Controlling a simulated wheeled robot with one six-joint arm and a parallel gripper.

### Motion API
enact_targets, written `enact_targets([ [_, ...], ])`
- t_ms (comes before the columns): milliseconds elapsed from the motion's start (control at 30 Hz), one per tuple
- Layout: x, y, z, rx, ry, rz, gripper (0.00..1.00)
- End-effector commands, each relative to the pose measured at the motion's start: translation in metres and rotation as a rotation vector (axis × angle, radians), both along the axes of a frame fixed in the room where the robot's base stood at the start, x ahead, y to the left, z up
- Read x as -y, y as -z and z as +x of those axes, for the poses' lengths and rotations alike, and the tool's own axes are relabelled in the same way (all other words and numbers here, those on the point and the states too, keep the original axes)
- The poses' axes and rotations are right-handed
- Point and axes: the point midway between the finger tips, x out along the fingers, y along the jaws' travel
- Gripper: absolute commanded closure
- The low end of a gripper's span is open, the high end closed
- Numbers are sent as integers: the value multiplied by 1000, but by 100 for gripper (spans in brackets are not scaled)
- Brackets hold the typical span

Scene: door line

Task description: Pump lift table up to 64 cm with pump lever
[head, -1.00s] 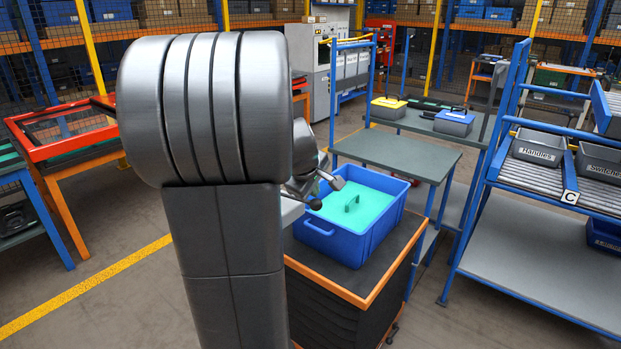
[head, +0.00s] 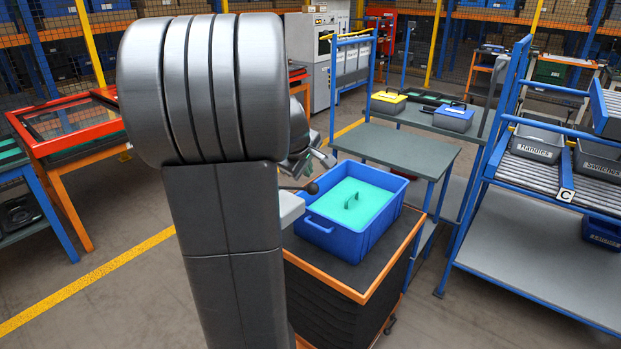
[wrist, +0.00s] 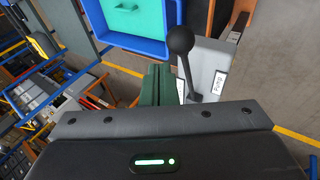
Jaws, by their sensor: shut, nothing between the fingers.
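The lift table (head: 363,290) has a dark top with an orange edge and black bellows below. A blue crate (head: 370,240) with a turquoise insert stands on it. The pump lever's black ball knob (head: 312,188) sticks out beside the crate from a pale pump housing (head: 289,208). In the wrist view the knob (wrist: 181,40) tops a thin rod beside a label reading "Pump". My gripper (head: 328,160) is shut and empty, just above the knob. Its green fingers (wrist: 163,84) show left of the rod, apparently apart from it. The table's height cannot be read.
A grey-topped table (head: 408,148) stands close behind the crate. A blue rack (head: 520,235) with grey bins is at the right. A red-framed table (head: 65,122) is at the left. Open floor with a yellow line (head: 90,283) lies at the front left.

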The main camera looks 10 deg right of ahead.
Motion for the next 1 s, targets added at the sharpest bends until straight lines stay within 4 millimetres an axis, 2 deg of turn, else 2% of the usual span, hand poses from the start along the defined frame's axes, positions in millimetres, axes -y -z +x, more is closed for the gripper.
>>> enact_targets([
  [433,-1,-6,1,0,0,0,100],
  [833,-9,-43,11,1,0,0,100],
  [1000,-11,-50,14,-1,1,-1,100],
])
